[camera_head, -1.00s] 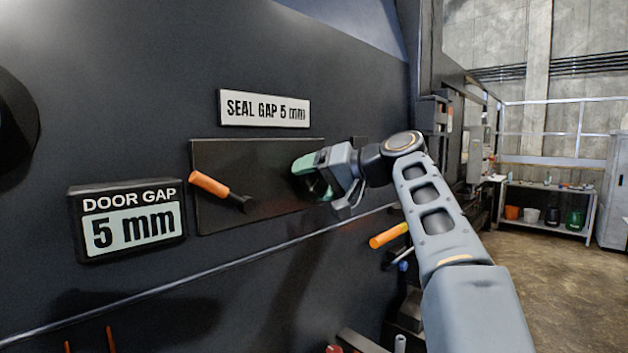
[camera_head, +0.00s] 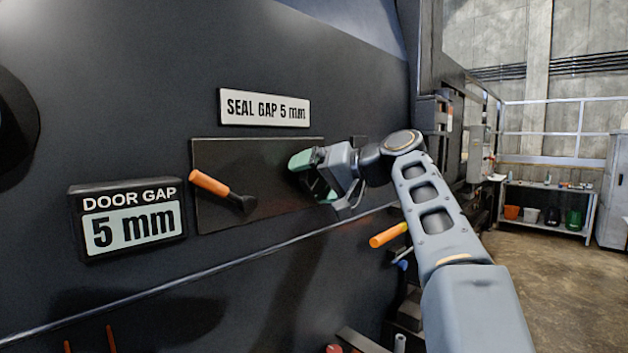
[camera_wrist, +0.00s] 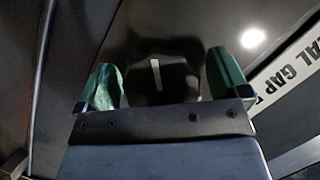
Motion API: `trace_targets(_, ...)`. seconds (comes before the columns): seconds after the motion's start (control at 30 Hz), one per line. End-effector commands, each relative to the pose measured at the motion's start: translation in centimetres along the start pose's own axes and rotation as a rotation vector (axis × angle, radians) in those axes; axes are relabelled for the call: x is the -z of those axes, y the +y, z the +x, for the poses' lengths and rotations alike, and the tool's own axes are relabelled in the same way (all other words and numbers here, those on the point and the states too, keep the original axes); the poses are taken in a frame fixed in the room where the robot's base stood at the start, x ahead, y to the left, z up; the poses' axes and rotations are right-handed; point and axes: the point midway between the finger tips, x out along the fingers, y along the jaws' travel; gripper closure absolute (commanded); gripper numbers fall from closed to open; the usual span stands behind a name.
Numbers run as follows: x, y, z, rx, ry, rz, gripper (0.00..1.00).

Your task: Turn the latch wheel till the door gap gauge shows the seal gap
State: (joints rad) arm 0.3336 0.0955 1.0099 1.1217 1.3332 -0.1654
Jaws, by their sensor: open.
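The door gap gauge (camera_head: 128,226) on the left of the dark wall reads "5 mm". The sign (camera_head: 265,108) above the panel reads "SEAL GAP 5 mm". My gripper (camera_head: 313,179) is at the right part of the panel, its green fingers spread apart. In the wrist view, a dark rounded piece with a pale line, seemingly the latch wheel (camera_wrist: 172,84), lies between the open fingers (camera_wrist: 165,82), with space on both sides. My gripper mostly hides it in the head view.
An orange-handled lever (camera_head: 211,185) sticks out of the dark panel (camera_head: 275,195), left of my gripper. Another orange handle (camera_head: 386,236) lies below my arm. A rail (camera_head: 230,258) runs under the panel. Open floor and a shelf (camera_head: 548,200) with buckets are at the right.

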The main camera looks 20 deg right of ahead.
Motion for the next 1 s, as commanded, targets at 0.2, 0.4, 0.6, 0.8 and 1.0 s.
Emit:
trace_targets(0.2, 0.1, 0.1, -1.1, -0.002, 0.004, 0.0, 0.06)
trace_targets(0.4, 0.1, 0.1, -4.9, -0.004, 0.007, 0.0, 0.06)
trace_targets(0.6, 0.1, 0.1, -8.9, -0.004, 0.005, 0.0, 0.06)
trace_targets(0.8, 0.1, 0.0, -12.0, -0.003, 0.003, 0.001, 0.06)
trace_targets(1.0, 0.0, 0.0, -13.5, -0.001, 0.0, 0.0, 0.06)
